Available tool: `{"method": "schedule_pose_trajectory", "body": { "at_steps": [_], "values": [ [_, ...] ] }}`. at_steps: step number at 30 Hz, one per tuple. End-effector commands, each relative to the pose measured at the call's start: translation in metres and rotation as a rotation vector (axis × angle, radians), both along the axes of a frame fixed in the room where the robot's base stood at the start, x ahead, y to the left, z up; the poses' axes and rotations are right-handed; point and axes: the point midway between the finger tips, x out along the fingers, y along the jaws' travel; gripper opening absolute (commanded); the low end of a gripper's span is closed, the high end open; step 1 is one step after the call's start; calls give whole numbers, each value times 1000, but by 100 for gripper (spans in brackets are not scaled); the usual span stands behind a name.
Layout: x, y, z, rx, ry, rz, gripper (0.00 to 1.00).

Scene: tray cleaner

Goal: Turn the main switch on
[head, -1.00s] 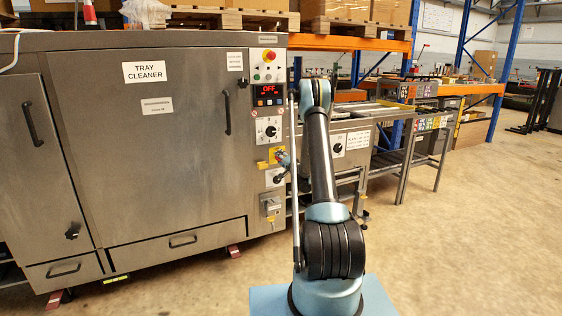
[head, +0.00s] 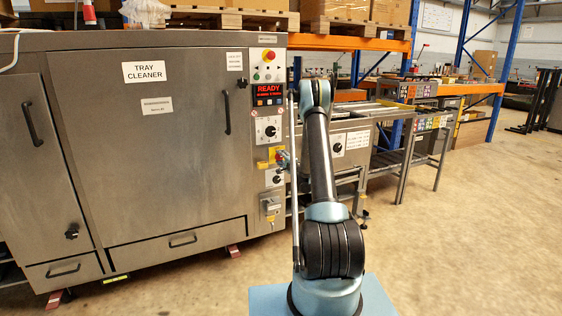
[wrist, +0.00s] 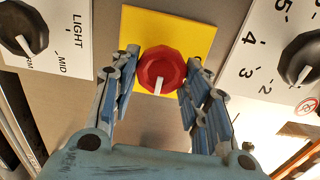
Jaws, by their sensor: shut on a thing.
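The main switch is a red knob (wrist: 161,66) with a white pointer mark, on a yellow plate (wrist: 200,30) in the wrist view. My gripper (wrist: 160,78) has a finger on each side of the knob and is shut on it. The white mark points toward the bottom of the wrist picture. In the head view the yellow plate (head: 274,154) shows on the machine's control strip, and my gripper (head: 284,160) partly covers the knob there.
The tray cleaner (head: 150,130) stands at the left. In the wrist view a black LIGHT–MID knob (wrist: 22,30) is at the left and a black numbered knob (wrist: 300,58) at the right. A conveyor table (head: 345,140) stands right of the machine. Floor at the right is clear.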

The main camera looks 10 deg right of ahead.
Motion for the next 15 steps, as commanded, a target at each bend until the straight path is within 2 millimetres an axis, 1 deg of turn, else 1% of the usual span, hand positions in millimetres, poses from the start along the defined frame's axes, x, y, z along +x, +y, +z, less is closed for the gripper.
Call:
{"method": "schedule_pose_trajectory", "body": {
  "at_steps": [6,7,8,9,15],
  "values": [
    [1,-2,-1,-2,0,-3,19],
    [1,-2,-1,-2,0,-3,45],
    [0,-2,-1,-2,0,-3,52],
    [1,-1,-1,-2,0,-2,61],
    [0,0,0,-1,0,0,61]
  ]
}}
